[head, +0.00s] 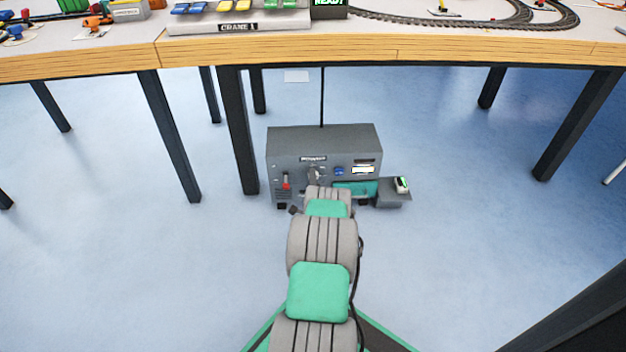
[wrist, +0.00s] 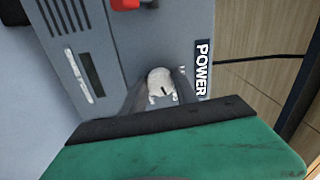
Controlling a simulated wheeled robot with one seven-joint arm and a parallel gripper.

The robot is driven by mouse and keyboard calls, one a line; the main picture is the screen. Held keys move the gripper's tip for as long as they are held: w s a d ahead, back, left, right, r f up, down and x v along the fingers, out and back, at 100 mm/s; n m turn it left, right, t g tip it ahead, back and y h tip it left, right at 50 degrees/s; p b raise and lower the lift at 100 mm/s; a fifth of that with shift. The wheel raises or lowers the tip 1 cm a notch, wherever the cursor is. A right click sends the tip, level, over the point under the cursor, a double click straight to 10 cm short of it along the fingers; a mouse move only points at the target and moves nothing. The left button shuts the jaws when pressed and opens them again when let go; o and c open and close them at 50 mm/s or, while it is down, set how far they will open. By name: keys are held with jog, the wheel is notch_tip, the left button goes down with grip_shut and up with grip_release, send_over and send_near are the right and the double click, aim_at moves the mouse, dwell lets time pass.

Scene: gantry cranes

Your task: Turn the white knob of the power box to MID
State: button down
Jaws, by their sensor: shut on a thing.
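The grey power box (head: 325,137) stands on the floor under the table in the head view. Its front also fills much of the wrist view (wrist: 140,45), turned sideways, with the POWER label (wrist: 201,68) at the right. The white knob (wrist: 160,80) is on this front, with a short dark mark on its face. My gripper (wrist: 159,88) is shut on the knob, one finger at each side. In the head view my arm and gripper hide most of the knob. Any position lettering around it is too small or hidden to read.
A red switch (head: 286,182) is left of my gripper on the box. A lit display (head: 363,170) and a blue button (head: 339,171) are to the right. A small grey shelf (head: 393,199) holds a small device (head: 402,185). Dark table legs (head: 238,130) stand nearby; the floor around is clear.

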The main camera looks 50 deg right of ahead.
jog(key=shift+n, duration=0.8)
jog(key=c, duration=0.9)
grip_release()
jog(key=shift+c, duration=0.2)
jog(key=p+v, duration=0.3)
jog(key=v, duration=0.4)
jog(key=shift+s+a, duration=0.25)
jog(key=shift+s, duration=0.05)
